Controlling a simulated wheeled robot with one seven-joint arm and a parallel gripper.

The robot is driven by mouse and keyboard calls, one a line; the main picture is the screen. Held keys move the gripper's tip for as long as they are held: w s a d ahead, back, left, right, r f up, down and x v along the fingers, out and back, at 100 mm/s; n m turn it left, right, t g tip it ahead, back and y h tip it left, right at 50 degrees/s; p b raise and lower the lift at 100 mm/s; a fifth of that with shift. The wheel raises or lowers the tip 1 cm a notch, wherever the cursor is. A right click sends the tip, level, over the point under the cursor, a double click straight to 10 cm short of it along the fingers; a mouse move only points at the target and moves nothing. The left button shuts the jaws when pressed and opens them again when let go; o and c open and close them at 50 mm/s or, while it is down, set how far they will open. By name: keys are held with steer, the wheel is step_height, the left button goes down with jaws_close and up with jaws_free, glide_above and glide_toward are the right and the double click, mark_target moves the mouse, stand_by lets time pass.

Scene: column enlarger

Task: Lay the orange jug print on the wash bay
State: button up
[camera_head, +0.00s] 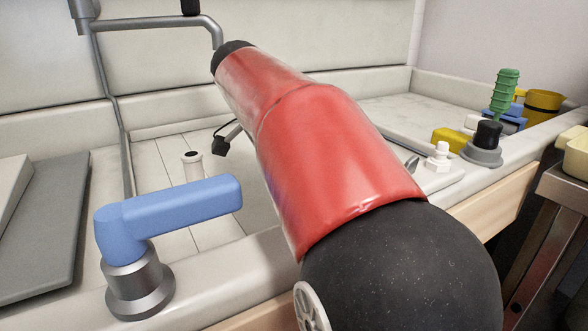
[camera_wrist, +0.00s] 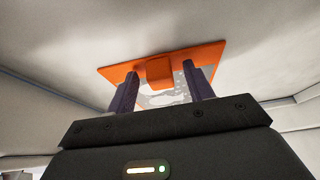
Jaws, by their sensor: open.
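The orange jug print (camera_wrist: 205,52) shows in the wrist view as an orange-edged sheet with a raised orange block and a grey-and-white picture. It lies against a pale surface. My gripper (camera_wrist: 160,84) is open, with its two dark fingers on either side of the block. I cannot tell whether they touch the print. In the head view my red arm hides the gripper and the print. A sunken bay with a pale panelled floor (camera_head: 150,172) lies left of my arm, and another pale bay (camera_head: 415,112) lies right of it. Neither shows a readable label.
A blue lever (camera_head: 170,210) on a metal base stands at the front edge. A metal pipe (camera_head: 155,24) rises at the back left. A grey board (camera_head: 50,225) lies at left. A green ribbed piece (camera_head: 503,92), a black knob (camera_head: 488,134) and a yellow cup (camera_head: 543,104) crowd the right.

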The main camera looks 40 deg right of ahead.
steer(key=shift+r, duration=0.1)
steer(key=p+v, duration=0.5)
steer(key=v, duration=0.2)
steer(key=shift+a+r, duration=0.2)
steer(key=shift+r, duration=0.15)
stand_by(1.0)
steer(key=v, duration=0.7)
steer(key=shift+a+r, duration=0.2)
steer(key=shift+r, duration=0.15)
stand_by(0.6)
